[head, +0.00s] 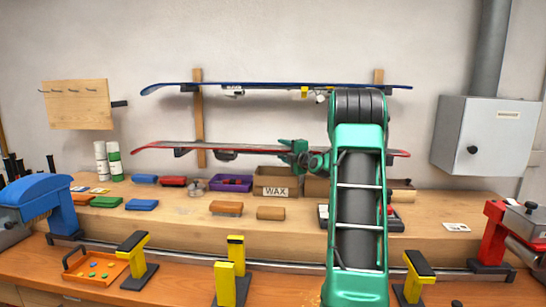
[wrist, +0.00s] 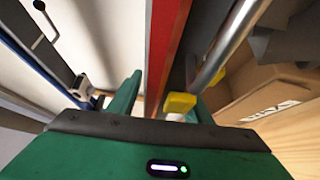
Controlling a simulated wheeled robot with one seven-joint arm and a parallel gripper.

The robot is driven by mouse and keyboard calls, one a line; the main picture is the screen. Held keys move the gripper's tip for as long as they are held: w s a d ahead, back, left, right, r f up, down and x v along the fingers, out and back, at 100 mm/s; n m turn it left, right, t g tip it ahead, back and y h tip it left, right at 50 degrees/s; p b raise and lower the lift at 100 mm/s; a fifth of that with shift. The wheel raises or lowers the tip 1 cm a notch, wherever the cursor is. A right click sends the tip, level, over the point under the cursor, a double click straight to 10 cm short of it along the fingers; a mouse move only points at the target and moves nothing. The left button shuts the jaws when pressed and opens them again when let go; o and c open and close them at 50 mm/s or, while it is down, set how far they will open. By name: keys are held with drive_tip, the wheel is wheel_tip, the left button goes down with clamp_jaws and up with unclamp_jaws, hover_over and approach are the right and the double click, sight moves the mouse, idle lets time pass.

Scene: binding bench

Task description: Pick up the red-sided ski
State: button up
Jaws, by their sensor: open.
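In the wrist view the ski's red side (wrist: 165,50) runs up the picture between the two fingers of my gripper (wrist: 155,98). I cannot tell whether either finger touches the ski. A blue-sided ski (head: 250,86) rests on the rack above.
Below the ski, the bench shelf holds a cardboard WAX box (head: 275,182), a purple bin (head: 230,183) and several blocks. A grey metal cabinet (head: 485,135) hangs at right. Yellow-topped supports (head: 235,262) stand along the bench front.

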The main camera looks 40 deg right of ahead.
drive_tip(key=shift+w+d, duration=0.15)
drive_tip(key=shift+w, duration=0.45)
clamp_jaws()
drive_tip(key=shift+f, duration=0.2)
idle(0.7)
drive_tip(key=shift+r, duration=0.2)
